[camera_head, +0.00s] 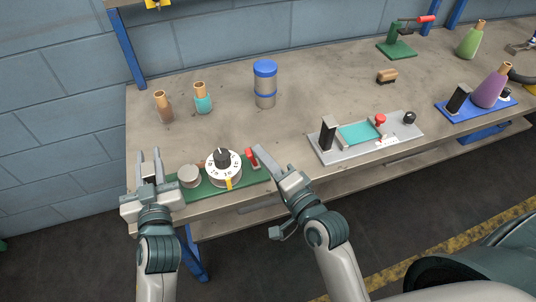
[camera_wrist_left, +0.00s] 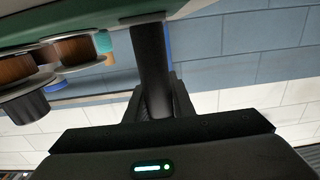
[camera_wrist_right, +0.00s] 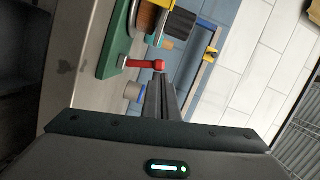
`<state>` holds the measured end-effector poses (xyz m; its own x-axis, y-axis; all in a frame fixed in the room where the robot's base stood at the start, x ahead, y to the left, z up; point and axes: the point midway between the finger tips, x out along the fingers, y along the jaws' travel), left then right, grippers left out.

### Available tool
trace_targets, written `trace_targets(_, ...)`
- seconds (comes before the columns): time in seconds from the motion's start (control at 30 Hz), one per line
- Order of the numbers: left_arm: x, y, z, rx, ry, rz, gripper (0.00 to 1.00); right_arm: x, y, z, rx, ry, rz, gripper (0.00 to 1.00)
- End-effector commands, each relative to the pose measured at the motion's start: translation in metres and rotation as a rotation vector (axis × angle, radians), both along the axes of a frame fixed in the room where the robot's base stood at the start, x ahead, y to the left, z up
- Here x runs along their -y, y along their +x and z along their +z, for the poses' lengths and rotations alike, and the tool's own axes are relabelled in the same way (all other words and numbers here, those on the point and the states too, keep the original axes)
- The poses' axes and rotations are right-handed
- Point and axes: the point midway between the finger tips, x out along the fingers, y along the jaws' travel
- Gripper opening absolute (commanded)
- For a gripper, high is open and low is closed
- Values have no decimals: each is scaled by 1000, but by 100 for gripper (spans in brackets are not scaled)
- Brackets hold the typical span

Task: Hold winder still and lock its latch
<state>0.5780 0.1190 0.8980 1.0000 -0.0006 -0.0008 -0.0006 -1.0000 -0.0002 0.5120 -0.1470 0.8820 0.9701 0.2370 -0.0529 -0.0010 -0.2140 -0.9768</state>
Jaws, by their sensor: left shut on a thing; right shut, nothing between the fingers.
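The winder has a green base (camera_head: 196,190), a white numbered dial (camera_head: 235,164) with a black knob, and a pale disc (camera_head: 189,175). My left gripper (camera_head: 149,160) is shut on the dark upright post at the base's left end; this post (camera_wrist_left: 150,55) shows between the fingers in the left wrist view. The red latch (camera_head: 251,158) stands at the base's right end and appears as a red lever (camera_wrist_right: 144,65) in the right wrist view. My right gripper (camera_head: 259,150) is shut and empty, its tips close beside the latch; I cannot tell if they touch.
A blue-lidded canister (camera_head: 265,86) and two small bobbins, brown (camera_head: 163,108) and teal (camera_head: 202,100), stand behind the winder. A grey tray device (camera_head: 335,152) lies to the right. The workbench (camera_head: 220,122) is clear between the bobbins and the winder.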

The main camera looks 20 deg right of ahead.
Motion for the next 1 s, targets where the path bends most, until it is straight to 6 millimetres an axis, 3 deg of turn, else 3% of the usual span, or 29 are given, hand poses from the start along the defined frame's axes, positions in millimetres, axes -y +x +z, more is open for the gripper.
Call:
trace_targets(0.43,0,0,0,1,0,0,0,5,0,2,1,1,0,0)
trace_targets(0.73,0,0,0,1,0,0,0,40,-1,14,1,-3,0,0)
trace_targets(1.0,0,0,0,0,0,0,0,48,-48,16,-2,0,2,0)
